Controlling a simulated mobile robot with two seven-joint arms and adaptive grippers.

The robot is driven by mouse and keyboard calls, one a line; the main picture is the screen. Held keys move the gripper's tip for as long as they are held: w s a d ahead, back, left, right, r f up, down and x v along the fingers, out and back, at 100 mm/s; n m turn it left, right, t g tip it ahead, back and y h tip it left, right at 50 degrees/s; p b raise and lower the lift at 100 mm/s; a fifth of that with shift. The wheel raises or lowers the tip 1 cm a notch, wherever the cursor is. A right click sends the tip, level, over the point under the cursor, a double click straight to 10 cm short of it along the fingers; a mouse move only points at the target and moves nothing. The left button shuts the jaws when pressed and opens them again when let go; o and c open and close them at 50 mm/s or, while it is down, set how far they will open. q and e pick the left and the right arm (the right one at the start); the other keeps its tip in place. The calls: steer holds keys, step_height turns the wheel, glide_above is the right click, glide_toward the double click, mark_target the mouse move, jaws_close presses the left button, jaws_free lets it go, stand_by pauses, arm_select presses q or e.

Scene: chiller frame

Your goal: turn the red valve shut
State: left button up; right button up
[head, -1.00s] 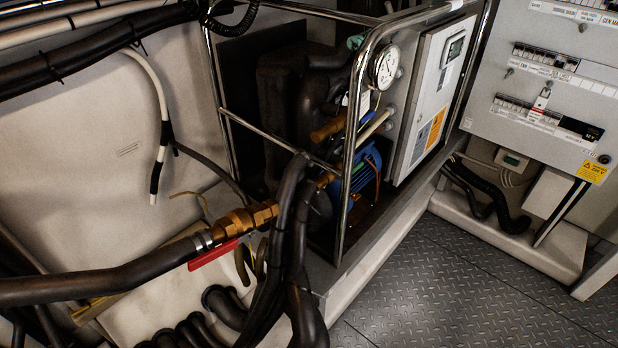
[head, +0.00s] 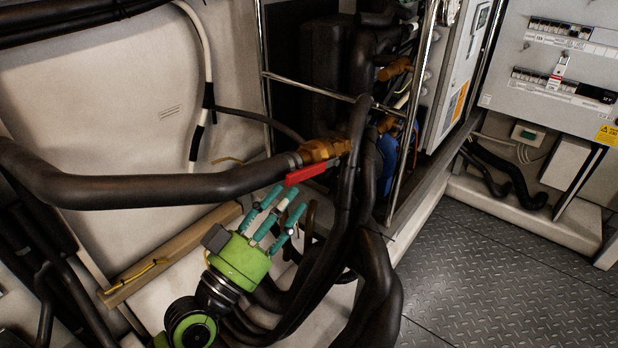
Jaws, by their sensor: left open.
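The red valve handle (head: 306,174) lies along the black hose, sloping slightly up to the right, just below the brass valve body (head: 325,150). The hose joins the brass body from the left. My left gripper (head: 275,211), green with teal fingers, is below and a little left of the handle. Its fingers point up and to the right, spread apart, with nothing between them. The fingertips look close to the handle but apart from it. My right gripper is not in view.
Black hoses (head: 352,215) hang just right of the handle. The chrome frame (head: 408,120) of the chiller stands behind. A wooden batten (head: 172,254) lies at lower left. The tread-plate floor (head: 490,270) at right is clear.

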mark_target(308, 169)
arm_select(q)
steer(key=p+x, duration=0.1)
steer(key=x, duration=0.4)
steer(key=shift+w+d+r, duration=0.15)
steer(key=shift+w+r, duration=0.1)
steer(key=shift+w, duration=0.05)
steer(key=shift+w+d+r, duration=0.15)
steer(key=shift+w+d, duration=0.15)
steer(key=shift+w, duration=0.15)
jaws_close()
